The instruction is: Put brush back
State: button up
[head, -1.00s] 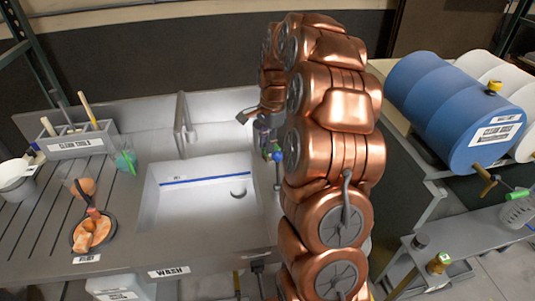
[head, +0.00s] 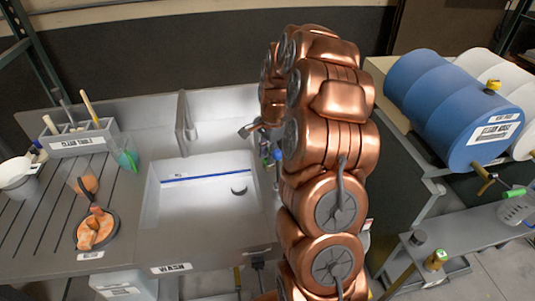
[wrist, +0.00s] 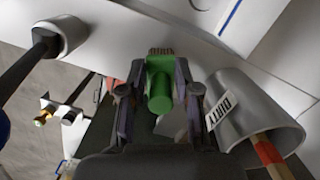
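My gripper (wrist: 158,95) shows in the wrist view with its two dark fingers closed on either side of a green brush (wrist: 160,88). Short brown bristles show at the brush's far end. To its right in the wrist view is a grey cup (wrist: 262,105) labelled DIRTY, with a red and wooden handle inside. In the head view my gripper and the brush are hidden behind my copper arm. A grey holder labelled CLEAN TOOLS (head: 83,142) stands at the back left of the counter, with several upright tools in it.
Left on the drainboard are a dark dish (head: 84,238) with orange pieces, a greenish cup (head: 126,158) and a white bucket (head: 16,175). A blue drum (head: 445,105) lies at right.

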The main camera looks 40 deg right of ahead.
jog(key=shift+o, duration=1)
notch_tip(320, 180, up, 12)
jog(key=d+b, duration=0.1)
jog(key=b, duration=0.3)
jog(key=shift+d, duration=0.2)
jog(key=s+a+r+n+g, duration=0.1)
jog(key=s+a+n, duration=0.45)
jog(key=a, duration=0.35)
jog(key=s+a+n, duration=0.5)
jog(key=s+a, duration=0.2)
jog(key=a, duration=0.2)
jog(key=s+a+f+n, duration=0.2)
jog(key=s, duration=0.4)
jog(key=s+a+f+n+h, duration=0.1)
jog(key=s+a+f+n, duration=0.1)
jog(key=s, duration=0.4)
jog(key=s+a+f+n, duration=0.2)
jog(key=s+n, duration=0.1)
jog(key=s, duration=0.4)
jog(key=shift+a+n+g, duration=0.35)
jog(key=shift+g, duration=0.05)
